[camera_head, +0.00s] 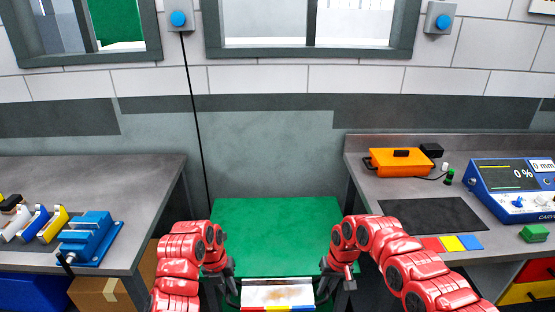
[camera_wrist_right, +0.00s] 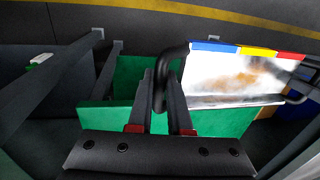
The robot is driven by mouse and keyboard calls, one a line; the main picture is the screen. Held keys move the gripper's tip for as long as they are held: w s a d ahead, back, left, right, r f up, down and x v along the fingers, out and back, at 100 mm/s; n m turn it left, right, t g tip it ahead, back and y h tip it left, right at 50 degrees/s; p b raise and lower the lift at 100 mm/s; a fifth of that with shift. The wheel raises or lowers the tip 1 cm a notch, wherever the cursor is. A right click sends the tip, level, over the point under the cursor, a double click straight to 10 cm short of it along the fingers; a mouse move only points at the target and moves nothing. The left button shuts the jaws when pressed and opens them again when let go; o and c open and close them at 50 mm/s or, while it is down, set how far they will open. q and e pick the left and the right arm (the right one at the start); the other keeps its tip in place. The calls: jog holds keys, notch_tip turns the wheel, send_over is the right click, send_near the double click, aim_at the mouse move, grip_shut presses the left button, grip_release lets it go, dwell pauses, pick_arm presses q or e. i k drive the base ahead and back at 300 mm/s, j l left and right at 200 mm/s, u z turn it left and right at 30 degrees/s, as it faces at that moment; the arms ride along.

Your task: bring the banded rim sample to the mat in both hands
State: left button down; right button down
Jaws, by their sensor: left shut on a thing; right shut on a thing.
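The banded rim sample (camera_head: 278,294) is a pale, rust-stained metal piece with red, yellow and blue bands along its near edge and a black handle at each end. It is at the bottom centre of the head view, in front of a green surface, and shows in the right wrist view (camera_wrist_right: 235,75). My left gripper (camera_head: 231,291) is shut on its left handle. My right gripper (camera_head: 325,287) is shut on its right handle, seen close in the right wrist view (camera_wrist_right: 160,92). The dark mat (camera_head: 433,215) lies bare on the right bench.
A green platform (camera_head: 275,222) stands in the middle between two benches. The right bench holds an orange case (camera_head: 400,162), a blue meter (camera_head: 512,190), a red-yellow-blue card (camera_head: 452,243) and a green block (camera_head: 534,233). A blue fixture (camera_head: 90,238) stands on the left bench.

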aim_at(432, 214)
jog(key=l, duration=1.35)
jog(key=k+l, duration=0.1)
jog(key=l, duration=1.25)
